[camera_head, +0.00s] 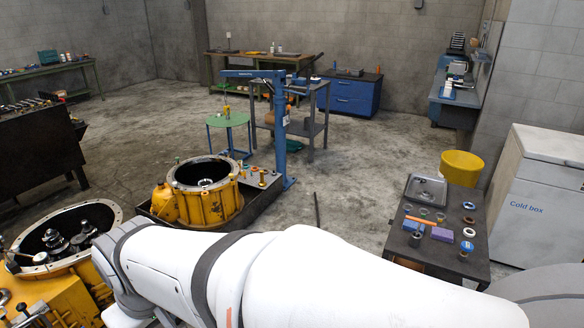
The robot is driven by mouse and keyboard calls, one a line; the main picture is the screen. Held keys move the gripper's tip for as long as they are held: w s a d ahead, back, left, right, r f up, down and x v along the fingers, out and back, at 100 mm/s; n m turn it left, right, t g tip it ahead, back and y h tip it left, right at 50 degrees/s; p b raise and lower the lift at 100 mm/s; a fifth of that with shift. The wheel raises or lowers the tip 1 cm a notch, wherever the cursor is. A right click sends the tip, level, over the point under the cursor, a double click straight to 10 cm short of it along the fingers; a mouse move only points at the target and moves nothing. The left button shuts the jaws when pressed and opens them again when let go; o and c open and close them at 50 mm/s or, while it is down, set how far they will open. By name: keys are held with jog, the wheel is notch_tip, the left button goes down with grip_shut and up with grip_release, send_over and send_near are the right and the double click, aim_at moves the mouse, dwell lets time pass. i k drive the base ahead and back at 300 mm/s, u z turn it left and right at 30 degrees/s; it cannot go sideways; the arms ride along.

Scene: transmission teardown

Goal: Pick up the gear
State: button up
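My white arm (250,275) crosses the foreground from the lower right to the left. Its far end hides part of the left yellow housing, and my gripper does not show. Inside the open left yellow housing (40,290) are dark and metallic round parts (56,240) that look like gears or shafts; which one is the gear I cannot tell. A second open yellow housing (213,205) stands farther back in a dark tray, with a small metallic part inside.
A dark bench (470,205) at right holds a metal tray (426,190), rings, a purple block (442,235) and small parts. A blue hoist (279,130) stands behind the back housing. A yellow bin (462,168) and a white cold box (545,195) are at right. Mid-floor is largely clear.

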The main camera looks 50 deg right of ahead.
aim_at(422, 195)
jog(key=z, duration=4.15)
jog(key=i, duration=4.85)
jog(key=u, duration=0.05)
